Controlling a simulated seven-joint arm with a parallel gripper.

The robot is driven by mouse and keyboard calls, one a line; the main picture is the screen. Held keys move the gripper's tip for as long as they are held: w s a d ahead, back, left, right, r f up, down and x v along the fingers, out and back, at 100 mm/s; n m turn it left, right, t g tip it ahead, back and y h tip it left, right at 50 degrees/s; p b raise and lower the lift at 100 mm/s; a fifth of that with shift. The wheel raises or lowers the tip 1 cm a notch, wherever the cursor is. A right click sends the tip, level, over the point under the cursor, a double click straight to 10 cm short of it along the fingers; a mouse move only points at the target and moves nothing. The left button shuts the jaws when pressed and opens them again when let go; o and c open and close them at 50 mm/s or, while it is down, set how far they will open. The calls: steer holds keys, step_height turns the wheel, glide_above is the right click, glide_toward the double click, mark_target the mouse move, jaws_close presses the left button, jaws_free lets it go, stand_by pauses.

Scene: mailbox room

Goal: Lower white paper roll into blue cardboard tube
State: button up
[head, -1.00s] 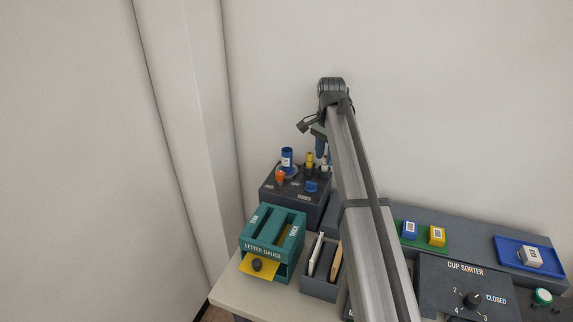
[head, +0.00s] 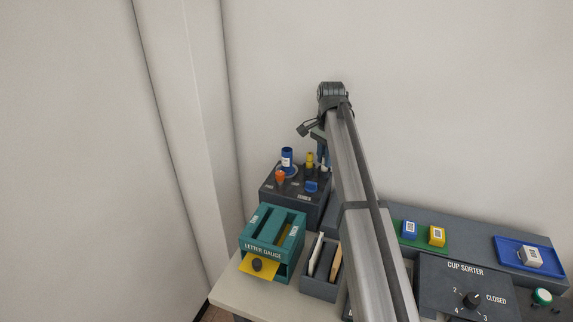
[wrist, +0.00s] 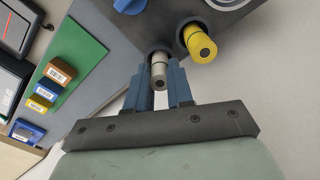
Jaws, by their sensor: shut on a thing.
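The white paper roll (wrist: 159,72) is between my gripper's (wrist: 160,84) blue fingertips in the wrist view, and the gripper is shut on it. The roll is in line with a dark round socket in the dark grey block; whether its lower end is still inside is unclear. In the head view my arm hides most of the gripper (head: 323,156), and only a bit of the roll (head: 324,167) shows. The blue cardboard tube (head: 287,158), with a white label, stands upright on the block left of my gripper. I cannot see into it.
A yellow roll (head: 310,160) stands between the tube and my gripper, close beside it in the wrist view (wrist: 199,42). An orange peg (head: 280,177) and blue knob (head: 311,186) are on the block's near side. The letter gauge (head: 272,235) stands in front.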

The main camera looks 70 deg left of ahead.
jaws_close()
steer(key=shift+r, duration=0.1)
steer(key=shift+r, duration=2.15)
steer(key=shift+s+r, duration=0.3)
steer(key=shift+s, duration=0.05)
steer(key=s+a+r, duration=0.7)
steer(key=s+r, duration=0.1)
steer(key=s, duration=0.1)
steer(key=shift+s+d+f, duration=0.1)
steer(key=shift+d+f, duration=0.1)
steer(key=shift+f, duration=1.8)
